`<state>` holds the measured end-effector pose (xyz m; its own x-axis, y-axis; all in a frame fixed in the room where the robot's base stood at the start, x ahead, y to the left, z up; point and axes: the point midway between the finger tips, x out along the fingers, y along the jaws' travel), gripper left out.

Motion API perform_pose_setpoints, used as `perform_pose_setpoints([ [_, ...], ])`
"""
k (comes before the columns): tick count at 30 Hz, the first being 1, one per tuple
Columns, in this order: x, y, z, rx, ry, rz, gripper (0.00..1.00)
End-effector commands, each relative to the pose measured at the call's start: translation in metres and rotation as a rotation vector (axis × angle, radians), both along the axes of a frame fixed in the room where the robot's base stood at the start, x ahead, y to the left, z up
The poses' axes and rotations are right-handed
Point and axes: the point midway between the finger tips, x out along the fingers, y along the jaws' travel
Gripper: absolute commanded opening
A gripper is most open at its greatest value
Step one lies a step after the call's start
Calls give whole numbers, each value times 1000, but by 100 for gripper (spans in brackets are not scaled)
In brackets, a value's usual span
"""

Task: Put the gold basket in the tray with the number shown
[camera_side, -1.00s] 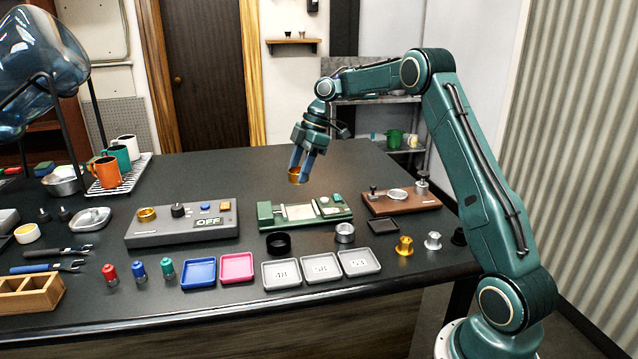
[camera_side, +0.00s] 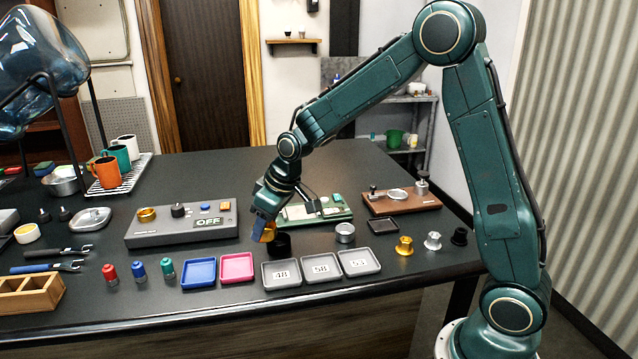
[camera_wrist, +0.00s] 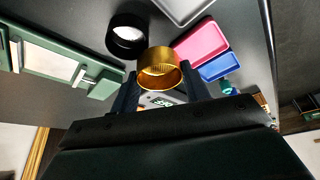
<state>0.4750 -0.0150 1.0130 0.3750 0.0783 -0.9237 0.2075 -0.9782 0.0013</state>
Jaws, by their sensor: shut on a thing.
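My gripper (camera_side: 263,228) is shut on the gold basket (camera_wrist: 158,69), a short gold ring held between both fingers in the wrist view. In the side view the gold basket (camera_side: 268,233) hangs just above the bench, left of the black ring. Three grey trays with number cards stand at the front edge: the left tray (camera_side: 270,284) reads 48, the middle tray (camera_side: 312,281) reads 58, the right tray (camera_side: 372,269) seems to read 53. The grey control box (camera_side: 150,234) has a display reading OFF (camera_side: 208,222).
The black ring (camera_side: 279,243) stands close beside the gold basket, also in the wrist view (camera_wrist: 127,35). A pink tray (camera_side: 237,268) and a blue tray (camera_side: 198,273) lie left of the numbered trays. A silver basket (camera_side: 345,233) and a green fixture (camera_side: 340,213) are to the right.

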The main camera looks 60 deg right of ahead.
Motion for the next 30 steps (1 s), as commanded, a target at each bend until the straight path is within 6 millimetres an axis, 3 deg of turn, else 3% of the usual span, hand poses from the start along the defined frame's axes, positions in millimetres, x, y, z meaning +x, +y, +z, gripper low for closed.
perform_pose_setpoints([
  [6,-32,13,-12,0,0,-139,20],
  [12,-47,15,-16,0,0,-199,20],
  [23,-50,15,-17,1,0,-209,20],
  [30,-52,10,-6,1,-2,-164,20],
])
